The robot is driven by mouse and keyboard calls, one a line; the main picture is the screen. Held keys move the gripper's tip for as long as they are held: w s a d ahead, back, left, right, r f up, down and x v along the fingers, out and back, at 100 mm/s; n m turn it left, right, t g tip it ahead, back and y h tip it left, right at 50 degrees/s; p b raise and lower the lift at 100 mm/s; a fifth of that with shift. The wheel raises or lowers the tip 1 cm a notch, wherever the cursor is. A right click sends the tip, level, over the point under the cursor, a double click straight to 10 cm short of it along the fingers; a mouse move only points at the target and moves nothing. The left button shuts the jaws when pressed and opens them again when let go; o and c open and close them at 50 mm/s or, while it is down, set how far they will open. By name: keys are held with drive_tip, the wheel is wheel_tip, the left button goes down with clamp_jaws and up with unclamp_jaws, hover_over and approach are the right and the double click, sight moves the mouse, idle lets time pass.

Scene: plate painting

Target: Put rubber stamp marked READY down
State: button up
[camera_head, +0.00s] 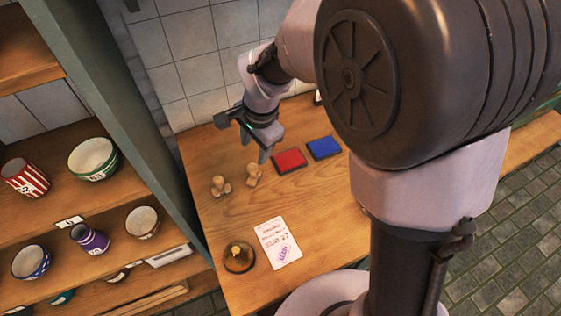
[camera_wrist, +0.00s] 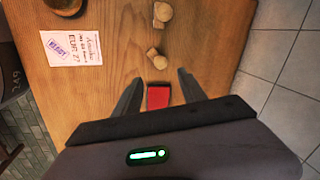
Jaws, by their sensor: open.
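Two wooden rubber stamps rest on the wooden table. One stamp (camera_head: 220,186) is on the left and the other stamp (camera_head: 254,174) is just right of it, nearer my gripper. Both show in the wrist view, the farther one (camera_wrist: 162,12) at the top and the nearer one (camera_wrist: 156,52) below it. I cannot read which is marked READY. My gripper (camera_head: 255,152) is open and empty above the table, just behind the right stamp. In the wrist view its fingers (camera_wrist: 160,82) are spread, with the stamps beyond the tips, apart from them.
A red ink pad (camera_head: 289,161) and a blue one (camera_head: 324,148) lie right of the stamps. A paper slip (camera_head: 272,236) with a purple READY imprint lies near the front, beside a brass bell (camera_head: 238,258). Shelves of painted pottery (camera_head: 93,158) stand left; tiled wall behind.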

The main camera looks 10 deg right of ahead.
drive_tip(key=s+d+r+n+t, duration=0.1)
drive_tip(key=s+d+r+n, duration=0.2)
drive_tip(key=s+r, duration=0.3)
drive_tip(key=s+d+r+n+t, duration=0.2)
drive_tip(key=s+d+r, duration=0.3)
drive_tip(key=s, duration=0.9)
wheel_tip(320, 180, up, 2)
drive_tip(key=shift+s+d+n+t+y, duration=0.3)
drive_tip(key=shift+d+n, duration=0.1)
drive_tip(key=shift+n, duration=0.5)
